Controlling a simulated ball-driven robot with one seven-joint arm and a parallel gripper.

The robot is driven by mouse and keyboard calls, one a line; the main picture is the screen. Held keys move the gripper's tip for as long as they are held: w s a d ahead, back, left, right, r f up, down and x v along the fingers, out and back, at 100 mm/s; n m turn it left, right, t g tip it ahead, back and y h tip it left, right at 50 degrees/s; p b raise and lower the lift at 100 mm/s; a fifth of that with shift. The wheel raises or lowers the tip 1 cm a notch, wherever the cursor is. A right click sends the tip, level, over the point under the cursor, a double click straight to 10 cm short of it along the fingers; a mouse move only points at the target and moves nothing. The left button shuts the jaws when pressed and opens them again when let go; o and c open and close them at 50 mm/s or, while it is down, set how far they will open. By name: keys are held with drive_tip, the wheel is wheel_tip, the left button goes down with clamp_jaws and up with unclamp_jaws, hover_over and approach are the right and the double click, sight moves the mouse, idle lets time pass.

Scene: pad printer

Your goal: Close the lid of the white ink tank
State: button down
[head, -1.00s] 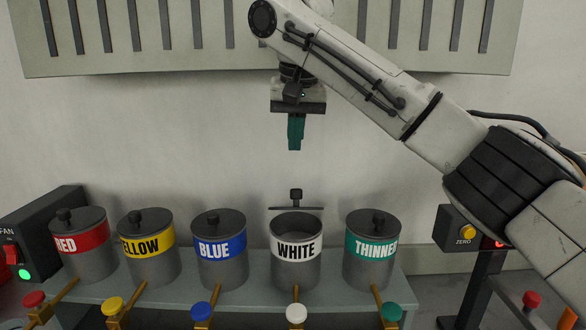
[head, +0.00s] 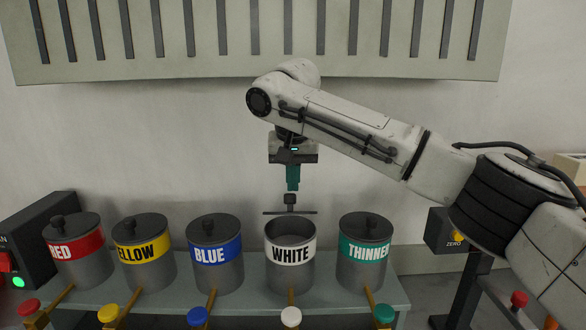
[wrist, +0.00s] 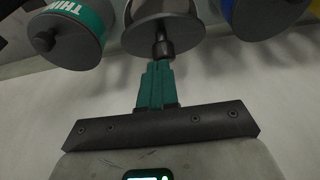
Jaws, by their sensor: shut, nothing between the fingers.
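The white ink tank (head: 290,275) is a grey can with a WHITE label, and its dark open mouth shows. Its lid (head: 275,213) is seen nearly edge-on as a thin dark line at the tank's back rim, raised off the mouth. The lid's black knob (head: 290,201) stands up from it. My gripper (head: 292,188) points down with its teal fingers shut and empty, just above the knob. In the wrist view the fingertips (wrist: 157,68) are close to the knob (wrist: 163,48); I cannot tell whether they touch.
The blue tank (head: 215,275) stands left of the white one and the thinner tank (head: 362,272) right, both with lids on. Yellow (head: 143,272) and red (head: 78,268) tanks stand further left. Coloured-knob levers, one white (head: 291,317), stick out in front.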

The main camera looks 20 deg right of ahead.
drive_tip(key=shift+f, duration=0.15)
idle(0.3)
drive_tip(key=shift+s+a+f, duration=0.1)
drive_tip(key=shift+s, duration=0.2)
